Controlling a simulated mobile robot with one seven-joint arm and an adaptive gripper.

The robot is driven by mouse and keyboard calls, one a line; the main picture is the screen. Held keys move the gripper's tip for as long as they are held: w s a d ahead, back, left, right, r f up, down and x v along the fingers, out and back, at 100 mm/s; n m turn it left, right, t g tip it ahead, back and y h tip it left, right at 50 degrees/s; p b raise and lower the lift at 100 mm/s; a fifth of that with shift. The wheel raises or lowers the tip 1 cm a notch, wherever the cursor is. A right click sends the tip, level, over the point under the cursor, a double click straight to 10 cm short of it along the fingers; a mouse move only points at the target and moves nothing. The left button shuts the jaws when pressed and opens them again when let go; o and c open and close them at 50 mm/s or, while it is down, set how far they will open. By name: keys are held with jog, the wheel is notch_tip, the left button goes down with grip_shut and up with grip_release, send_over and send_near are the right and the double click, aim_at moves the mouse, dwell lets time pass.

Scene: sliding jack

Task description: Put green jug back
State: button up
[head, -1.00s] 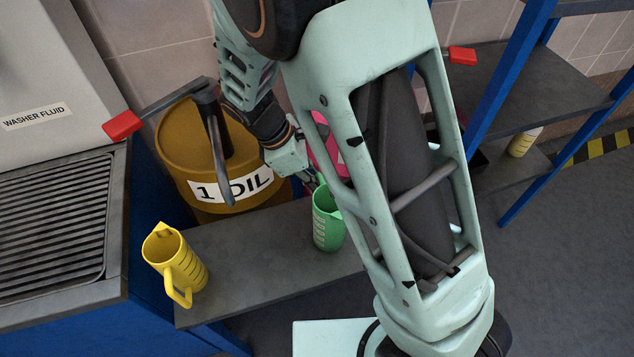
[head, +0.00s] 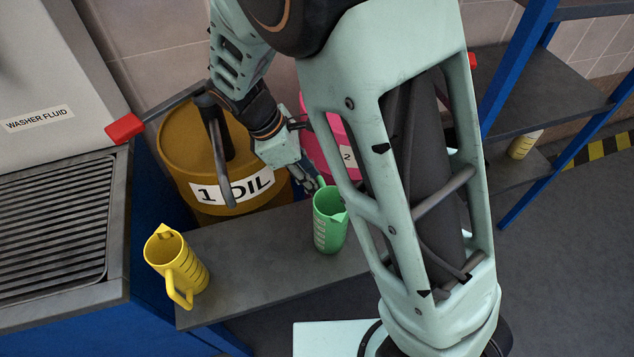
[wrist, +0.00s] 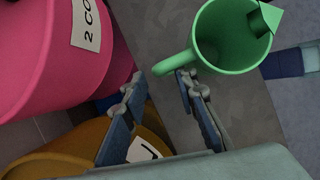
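The green jug (head: 329,222) stands upright on the grey bench (head: 240,262), right of the yellow jug. In the wrist view the green jug (wrist: 230,40) is seen from above, with its handle (wrist: 172,64) pointing towards my fingers. My gripper (head: 313,184) is at the jug's back left, near its rim. In the wrist view my gripper (wrist: 161,80) is open, with one finger either side of the handle's outer end. The handle lies at the fingertips; I cannot tell whether the right finger touches it. Nothing is gripped.
A yellow jug (head: 175,265) stands at the bench's left end. Behind the bench are a brown oil drum (head: 190,150) with a lever and a pink drum (head: 332,150). The washer fluid unit (head: 50,220) is left, blue-framed shelves (head: 545,90) right. Bench between the jugs is clear.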

jog(key=v, duration=0.8)
jog(key=shift+r+p, duration=0.3)
jog(key=shift+p, duration=0.1)
jog(key=shift+a, duration=0.1)
